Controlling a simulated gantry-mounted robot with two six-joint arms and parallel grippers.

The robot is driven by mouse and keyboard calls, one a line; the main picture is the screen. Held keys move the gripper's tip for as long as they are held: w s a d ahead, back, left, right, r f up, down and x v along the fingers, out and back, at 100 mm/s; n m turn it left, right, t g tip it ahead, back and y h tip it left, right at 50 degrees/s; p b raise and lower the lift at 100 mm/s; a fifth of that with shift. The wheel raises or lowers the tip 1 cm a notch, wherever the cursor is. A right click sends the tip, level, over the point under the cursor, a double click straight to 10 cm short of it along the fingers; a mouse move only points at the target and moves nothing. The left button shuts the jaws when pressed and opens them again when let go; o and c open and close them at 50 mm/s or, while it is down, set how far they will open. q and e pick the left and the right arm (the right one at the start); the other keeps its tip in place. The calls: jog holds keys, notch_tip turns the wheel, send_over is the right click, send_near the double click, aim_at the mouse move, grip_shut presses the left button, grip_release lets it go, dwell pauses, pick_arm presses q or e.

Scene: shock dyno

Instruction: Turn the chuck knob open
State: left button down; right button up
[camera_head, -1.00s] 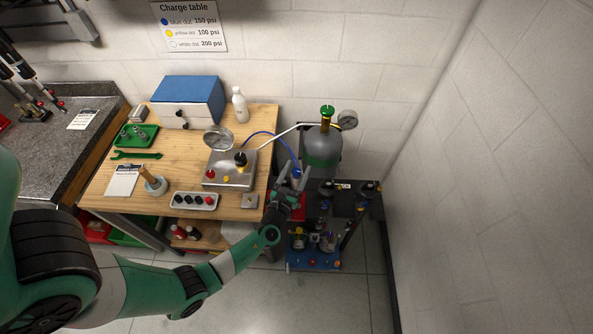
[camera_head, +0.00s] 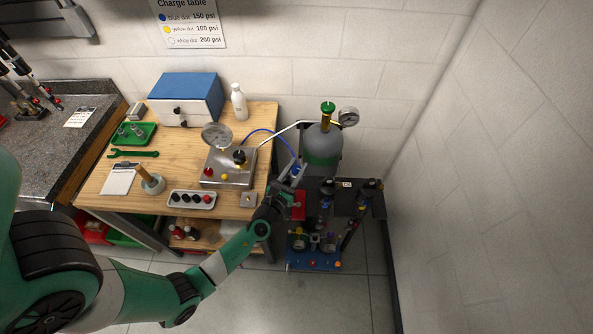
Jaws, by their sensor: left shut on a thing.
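My left gripper (camera_head: 290,181) is beyond the right edge of the wooden table, with its fingers pointing up. It is shut on a small blue piece (camera_head: 296,170) at its fingertips, which I take to be the chuck knob. The piece is tiny here and partly covered by the fingers, so how far it is turned cannot be told. A blue hose (camera_head: 262,131) runs from the metal gauge box (camera_head: 228,178) toward this spot. My right gripper is out of view.
A red block (camera_head: 299,206) and a dark stand with shock absorbers (camera_head: 325,195) are close on the right. The wooden table (camera_head: 232,207) holds a parts tray (camera_head: 190,199).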

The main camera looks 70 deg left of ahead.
pick_arm(q)
jog(key=m+t+h+b, duration=0.1)
jog(key=h+b, duration=0.1)
jog(key=b, duration=0.1)
jog(key=m+t+h+b, duration=0.1)
jog(key=m+h+b, duration=0.1)
jog(key=m+t+h+b, duration=0.1)
jog(key=m+h+b, duration=0.1)
jog(key=h+b, duration=0.1)
jog(key=shift+s+a+f+t+b, duration=0.1)
jog(key=shift+a+f+t+b, duration=0.1)
jog(key=shift+t+b, duration=0.15)
jog(key=m+h+b, duration=0.2)
jog(key=h, duration=0.2)
jog(key=shift+m+t, duration=0.25)
jog(key=shift+m, duration=0.15)
jog(key=m+h+b, duration=0.1)
jog(key=h+b, duration=0.1)
jog(key=h, duration=0.1)
jog(key=m+h+b, duration=0.2)
jog(key=h+b, duration=0.1)
jog(key=shift+d+m+g, duration=0.1)
jog(key=shift+m+g, duration=0.2)
jog(key=shift+g, duration=0.1)
jog(key=shift+r+m+g+h+b, duration=0.1)
jog(key=shift+m+g+h+b, duration=0.3)
jog(key=shift+m+h+b, duration=0.45)
jog(key=shift+d+h, duration=0.1)
jog(key=shift+h, duration=0.15)
